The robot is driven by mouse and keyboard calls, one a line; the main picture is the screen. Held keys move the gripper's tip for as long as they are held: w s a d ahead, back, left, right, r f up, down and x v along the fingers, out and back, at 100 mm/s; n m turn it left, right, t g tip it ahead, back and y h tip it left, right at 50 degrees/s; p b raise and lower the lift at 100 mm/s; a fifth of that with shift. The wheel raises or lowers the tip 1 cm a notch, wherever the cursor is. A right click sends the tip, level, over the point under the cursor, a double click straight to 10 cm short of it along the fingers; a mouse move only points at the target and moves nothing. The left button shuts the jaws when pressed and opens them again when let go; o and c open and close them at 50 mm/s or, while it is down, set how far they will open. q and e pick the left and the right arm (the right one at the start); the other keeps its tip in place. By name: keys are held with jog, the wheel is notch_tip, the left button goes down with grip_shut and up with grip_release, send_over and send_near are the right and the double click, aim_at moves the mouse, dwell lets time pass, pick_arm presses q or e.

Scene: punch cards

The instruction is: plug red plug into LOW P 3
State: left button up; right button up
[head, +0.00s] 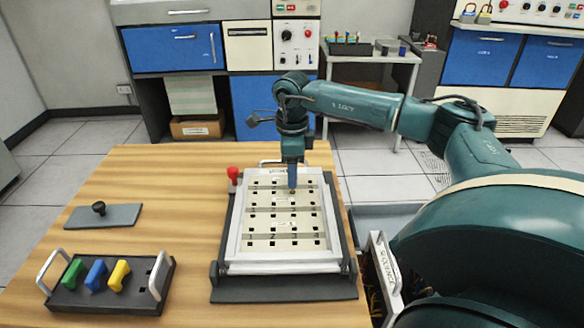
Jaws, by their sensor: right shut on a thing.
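The light panel (264,224) with rows of square holes lies in a dark frame on the wooden table. Columns marked 1 to 4 show near its front; the row labels are too small to read. My right gripper (292,187) points down at the far part of the panel, over the third column from the left. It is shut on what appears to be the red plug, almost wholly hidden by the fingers. I cannot tell whether the plug is in a hole. My left gripper is not in view.
A dark tray (104,302) at the front left holds green (73,274), blue (96,275) and yellow (119,274) plugs. A red-knobbed lever (233,173) stands at the panel's far left corner. A grey plate (104,217) with a black knob lies behind the tray.

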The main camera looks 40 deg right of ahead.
jog(key=shift+f+b, duration=0.4)
jog(key=shift+f, duration=0.45)
dwell(0.8)
jog(key=o, duration=0.9)
notch_tip(320, 180, up, 13)
jog(key=shift+r, duration=0.1)
dwell(0.4)
